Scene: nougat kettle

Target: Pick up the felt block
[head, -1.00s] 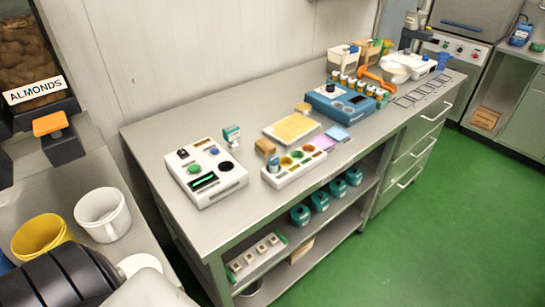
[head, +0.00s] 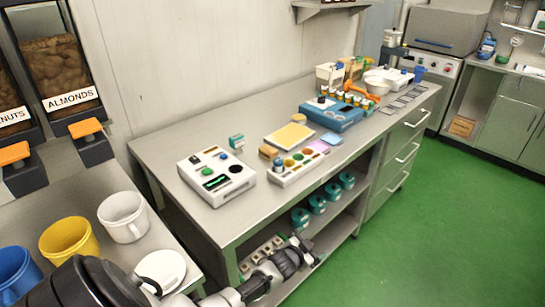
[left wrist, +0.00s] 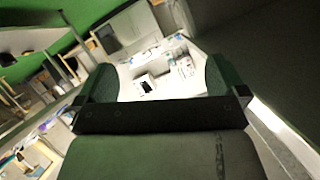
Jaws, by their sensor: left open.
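A small brown block (head: 268,151), which may be the felt block, sits on the steel bench at the left end of the white tray with coloured wells (head: 298,166). It is too small to tell its material. My left gripper (head: 306,250) is low in front of the bench, by the lower shelf, well apart from the block. In the left wrist view its two dark fingers (left wrist: 152,82) are spread with nothing between them; the block cannot be made out there. My right gripper is not in view.
A white device with buttons (head: 216,176) and a small teal-topped stamp (head: 237,142) stand left of the block. A yellow pad (head: 289,136) lies behind it, a blue device (head: 334,113) farther right. Mugs (head: 122,216) stand on the left counter. The bench's back left is clear.

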